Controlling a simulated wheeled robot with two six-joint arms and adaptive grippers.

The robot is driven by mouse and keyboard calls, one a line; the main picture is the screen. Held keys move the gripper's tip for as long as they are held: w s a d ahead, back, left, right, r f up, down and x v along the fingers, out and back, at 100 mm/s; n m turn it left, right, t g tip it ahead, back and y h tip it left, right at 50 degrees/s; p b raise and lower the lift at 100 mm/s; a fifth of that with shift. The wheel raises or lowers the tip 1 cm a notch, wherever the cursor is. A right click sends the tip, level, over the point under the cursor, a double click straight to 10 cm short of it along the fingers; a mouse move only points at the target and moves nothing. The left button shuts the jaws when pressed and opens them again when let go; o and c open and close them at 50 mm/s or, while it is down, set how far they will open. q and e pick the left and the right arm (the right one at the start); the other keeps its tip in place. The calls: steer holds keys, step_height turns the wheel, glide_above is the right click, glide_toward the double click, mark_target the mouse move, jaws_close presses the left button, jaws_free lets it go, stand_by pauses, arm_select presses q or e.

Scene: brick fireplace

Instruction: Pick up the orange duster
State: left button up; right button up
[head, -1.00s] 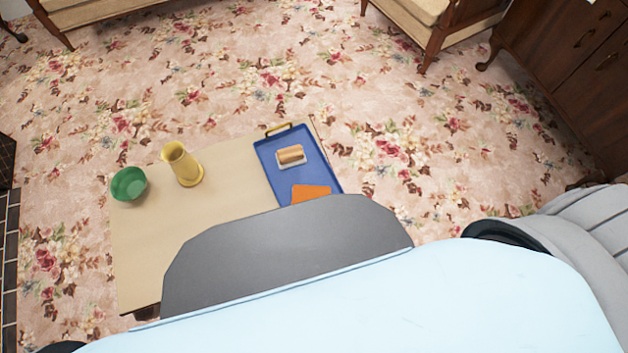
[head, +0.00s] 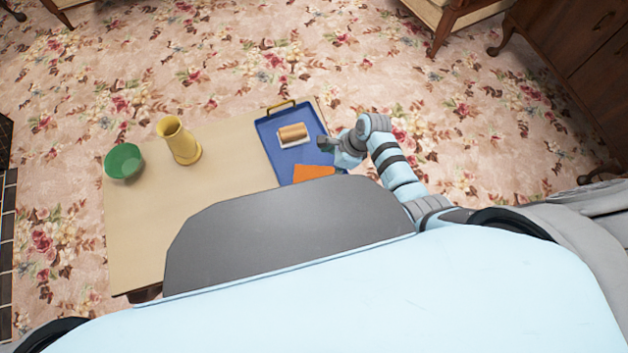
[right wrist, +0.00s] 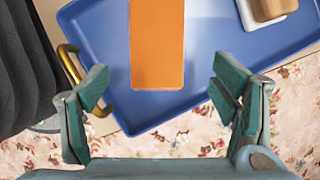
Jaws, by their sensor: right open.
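The orange duster (head: 314,173) lies flat on a blue tray (head: 266,135), its near part hidden behind my own body in the head view. In the right wrist view, the duster (right wrist: 157,45) is an orange rectangle reaching from the top edge to near the rim of the tray (right wrist: 105,55). My right gripper (head: 328,146) is over the right side of the tray. In the right wrist view, the right gripper (right wrist: 161,88) is open and empty, its fingers apart on either side of the duster's line, not touching it. My left gripper is not in view.
On the tray, beyond the duster, sits a wooden-topped white item (head: 294,134). A brass handle (head: 282,106) stands at the tray's far end. A yellow jug (head: 180,142) and green bowl (head: 124,162) stand on the beige tabletop (head: 228,148). Between jug and tray it is clear.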

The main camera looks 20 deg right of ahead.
steer(key=b+x, duration=0.1)
steer(key=x, duration=0.1)
steer(key=shift+w+a+f, duration=0.1)
steer(key=shift+f, duration=0.25)
steer(key=b+x, duration=0.1)
steer(key=x, duration=0.1)
steer(key=b+x, duration=0.2)
steer(key=shift+a+f, duration=0.2)
steer(key=shift+a, duration=0.3)
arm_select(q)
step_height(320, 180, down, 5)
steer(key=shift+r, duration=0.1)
arm_select(e)
steer(key=shift+r, duration=0.1)
steer(key=shift+c, duration=0.4)
steer(key=c, duration=1.1)
step_height(320, 180, up, 12)
steer(key=p, duration=0.8)
steer(key=shift+c, duration=0.2)
step_height(320, 180, up, 8)
steer(key=p, duration=0.3)
glide_above(316, 176)
steer(key=shift+r, duration=0.1)
steer(key=o, duration=0.5)
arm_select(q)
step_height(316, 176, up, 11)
arm_select(e)
steer(key=c, duration=0.4)
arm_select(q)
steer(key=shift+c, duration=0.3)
